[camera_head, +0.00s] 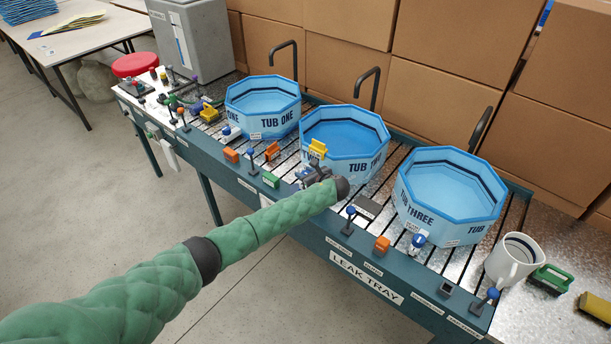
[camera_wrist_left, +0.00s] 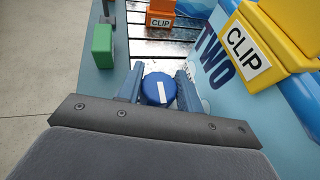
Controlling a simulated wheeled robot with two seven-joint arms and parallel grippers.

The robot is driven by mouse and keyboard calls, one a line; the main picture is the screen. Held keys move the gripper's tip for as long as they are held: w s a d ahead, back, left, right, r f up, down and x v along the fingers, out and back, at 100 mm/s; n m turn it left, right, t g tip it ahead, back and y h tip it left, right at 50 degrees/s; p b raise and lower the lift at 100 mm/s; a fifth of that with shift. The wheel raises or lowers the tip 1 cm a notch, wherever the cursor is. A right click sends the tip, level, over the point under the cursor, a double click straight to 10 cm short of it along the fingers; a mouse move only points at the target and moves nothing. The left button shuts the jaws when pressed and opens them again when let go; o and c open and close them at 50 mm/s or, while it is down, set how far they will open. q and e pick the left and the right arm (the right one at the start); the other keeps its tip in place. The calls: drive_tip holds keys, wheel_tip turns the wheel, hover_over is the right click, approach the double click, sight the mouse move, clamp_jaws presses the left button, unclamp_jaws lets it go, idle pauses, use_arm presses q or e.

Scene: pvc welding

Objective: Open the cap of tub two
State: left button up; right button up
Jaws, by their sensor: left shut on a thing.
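Tub two (camera_head: 345,140) is a blue octagonal tub holding water, in the middle of the leak tray in the head view. Its lettered wall (camera_wrist_left: 212,52) also shows at the right of the left wrist view. A round blue cap (camera_wrist_left: 158,90) with a white bar mark sits low in front of that wall. My left gripper (camera_head: 318,176) is at the front of tub two; in the left wrist view its two fingers (camera_wrist_left: 157,86) stand on either side of the cap, shut on it. The cap is mostly hidden by the gripper in the head view. My right gripper is not in view.
Tub one (camera_head: 264,108) and tub three (camera_head: 447,195) stand on either side. A yellow clip (camera_head: 317,148) sits on tub two's rim, close to my gripper. Orange clips (camera_head: 381,246), a green block (camera_head: 270,180) and a white mug (camera_head: 512,260) are along the tray.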

use_arm(q)
drive_tip(key=shift+n+g+y, duration=0.6)
drive_tip(key=shift+n, duration=0.1)
drive_tip(key=shift+n+g+y+b, duration=0.4)
drive_tip(key=shift+n+y+b, duration=0.1)
drive_tip(key=shift+n+y, duration=0.1)
drive_tip(key=o, duration=1)
drive_tip(key=shift+c, duration=0.2)
drive_tip(key=shift+o, duration=0.2)
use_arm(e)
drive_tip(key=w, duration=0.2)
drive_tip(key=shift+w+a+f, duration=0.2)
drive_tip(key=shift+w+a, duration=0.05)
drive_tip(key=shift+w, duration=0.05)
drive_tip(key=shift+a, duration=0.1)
